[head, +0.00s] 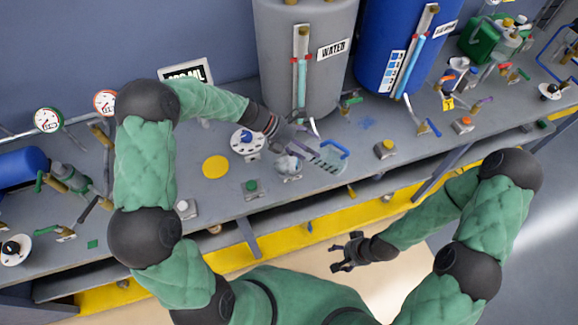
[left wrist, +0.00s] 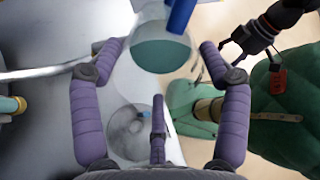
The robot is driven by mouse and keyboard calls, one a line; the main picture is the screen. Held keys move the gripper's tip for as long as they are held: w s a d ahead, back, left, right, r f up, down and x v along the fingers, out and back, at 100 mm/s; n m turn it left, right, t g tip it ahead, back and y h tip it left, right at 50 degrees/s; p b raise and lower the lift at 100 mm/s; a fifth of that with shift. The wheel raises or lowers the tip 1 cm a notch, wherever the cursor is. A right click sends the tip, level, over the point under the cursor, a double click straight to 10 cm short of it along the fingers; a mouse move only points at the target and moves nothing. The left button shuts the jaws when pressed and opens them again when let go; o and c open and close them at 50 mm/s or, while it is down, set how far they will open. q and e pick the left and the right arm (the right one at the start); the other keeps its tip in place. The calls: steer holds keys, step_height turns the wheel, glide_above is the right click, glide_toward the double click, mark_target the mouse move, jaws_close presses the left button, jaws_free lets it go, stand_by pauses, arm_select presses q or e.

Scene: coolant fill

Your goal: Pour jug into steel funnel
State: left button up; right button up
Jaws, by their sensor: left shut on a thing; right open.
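A clear jug (head: 327,158) with graduation marks and a blue handle is held over the bench in the head view. My left gripper (head: 290,138) is shut on it. In the left wrist view the jug (left wrist: 160,52) sits between the purple fingers, with teal liquid inside and its blue handle at the top. A shiny round piece, seemingly the steel funnel (head: 286,166), is below and left of the jug; it shows as a grey round form (left wrist: 130,130) in the left wrist view. I cannot tell whether liquid is flowing. My right gripper (head: 346,254) is open and empty, in front of the bench.
A grey water tank (head: 270,70) and a blue tank (head: 375,50) stand behind. A yellow disc (head: 215,167) marks bare bench left.

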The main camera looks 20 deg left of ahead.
arm_select(q)
steer(key=shift+s+a+b, duration=0.15)
steer(key=shift+a+b, duration=0.15)
steer(key=shift+d+f+b, duration=0.15)
steer(key=shift+d+b, duration=0.05)
steer(key=shift+b, duration=0.15)
steer(key=shift+a+h+b, duration=0.3)
steer(key=shift+h, duration=0.1)
steer(key=shift+d+f+b, duration=0.1)
steer(key=shift+d+b, duration=0.1)
steer(key=shift+b, duration=0.15)
steer(key=shift+a+b, duration=0.25)
steer(key=shift+b, duration=0.1)
steer(key=shift+d+f, duration=0.1)
steer(key=shift+d, duration=0.05)
steer(key=shift+a+h+b, duration=0.2)
steer(key=shift+h+b, duration=0.2)
steer(key=shift+b, duration=0.2)
steer(key=shift+d+f, duration=0.1)
steer(key=shift+f+b, duration=0.1)
steer(key=shift+b, duration=0.5)
steer(key=shift+a+f+h+b, duration=0.1)
steer(key=shift+a+h+b, duration=0.15)
steer(key=shift+b, duration=0.35)
steer(key=shift+a+f+h+b, duration=0.15)
steer(key=shift+f+h+b, duration=0.4)
steer(key=shift+b, duration=1.3)
steer(key=shift+a, duration=0.1)
